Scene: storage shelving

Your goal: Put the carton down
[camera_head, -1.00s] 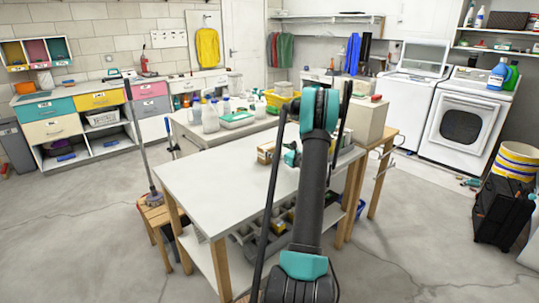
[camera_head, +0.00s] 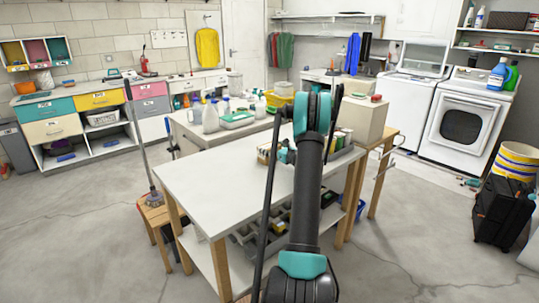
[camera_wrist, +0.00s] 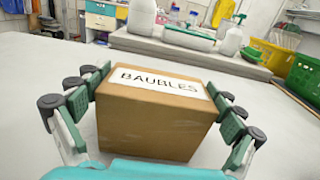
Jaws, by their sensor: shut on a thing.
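A brown carton (camera_wrist: 150,125) with a white label reading "BAUBLES" is between the fingers of my gripper (camera_wrist: 160,88) in the wrist view. The green-padded fingers press on its left and right sides, and it is upright. In the head view a small part of the carton (camera_head: 264,154) shows left of my arm, over the far part of the white table (camera_head: 225,175). My arm hides most of the gripper there. I cannot tell whether the carton's underside touches the table.
Behind the white table is a grey counter (camera_head: 190,128) with several bottles and a green-and-white box (camera_head: 238,119). A yellow basket (camera_wrist: 270,57) and a green crate (camera_wrist: 305,78) lie beyond at the right. A large beige box (camera_head: 363,119) stands right of my arm. The table's near left is clear.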

